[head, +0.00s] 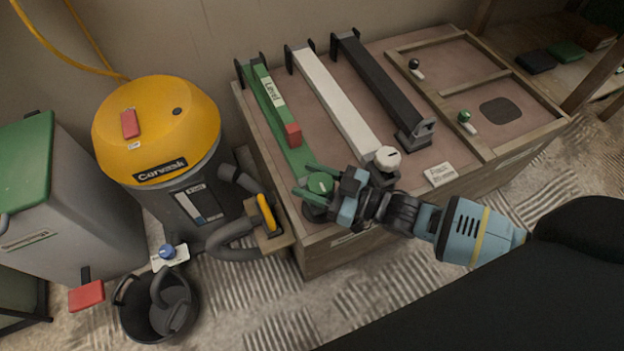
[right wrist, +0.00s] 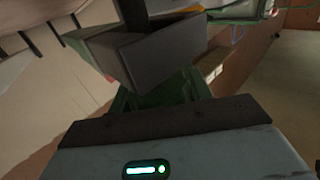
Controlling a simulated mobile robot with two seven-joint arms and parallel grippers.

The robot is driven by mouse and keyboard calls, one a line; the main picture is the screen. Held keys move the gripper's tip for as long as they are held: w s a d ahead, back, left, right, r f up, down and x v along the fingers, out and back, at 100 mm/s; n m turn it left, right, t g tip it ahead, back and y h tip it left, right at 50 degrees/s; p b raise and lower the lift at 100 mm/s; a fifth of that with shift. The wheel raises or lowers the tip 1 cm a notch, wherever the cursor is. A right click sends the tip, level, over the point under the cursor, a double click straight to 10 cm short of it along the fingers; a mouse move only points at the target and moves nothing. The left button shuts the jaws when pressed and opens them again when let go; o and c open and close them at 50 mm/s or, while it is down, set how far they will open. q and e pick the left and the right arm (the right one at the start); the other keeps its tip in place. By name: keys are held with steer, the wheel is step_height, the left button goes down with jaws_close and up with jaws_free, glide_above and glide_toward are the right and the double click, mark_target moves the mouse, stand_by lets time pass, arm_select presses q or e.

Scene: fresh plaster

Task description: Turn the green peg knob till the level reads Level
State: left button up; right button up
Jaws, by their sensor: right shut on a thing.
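The green peg knob (head: 320,183) sits at the near end of the green beam (head: 294,155), at the front left of the wooden bench. My right gripper (head: 316,186) comes in from the right and is shut on this knob, its green fingertips on either side of it. A white label reading "Level" (head: 272,92) lies on the green beam, with a red block (head: 293,134) further down the beam. In the right wrist view a dark grey block (right wrist: 150,55) fills the middle, and the knob cannot be made out. My left gripper is not in view.
A white beam (head: 335,97) with a white knob (head: 388,159) and a black beam (head: 380,85) lie beside the green one. A yellow vacuum (head: 190,125) and its hose stand close on the left. A black bucket (head: 135,325) stands in front of it.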

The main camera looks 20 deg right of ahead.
steer(key=o, duration=1)
steer(key=shift+p+v, duration=1)
steer(key=shift+v, duration=2.95)
steer(key=shift+r, duration=0.1)
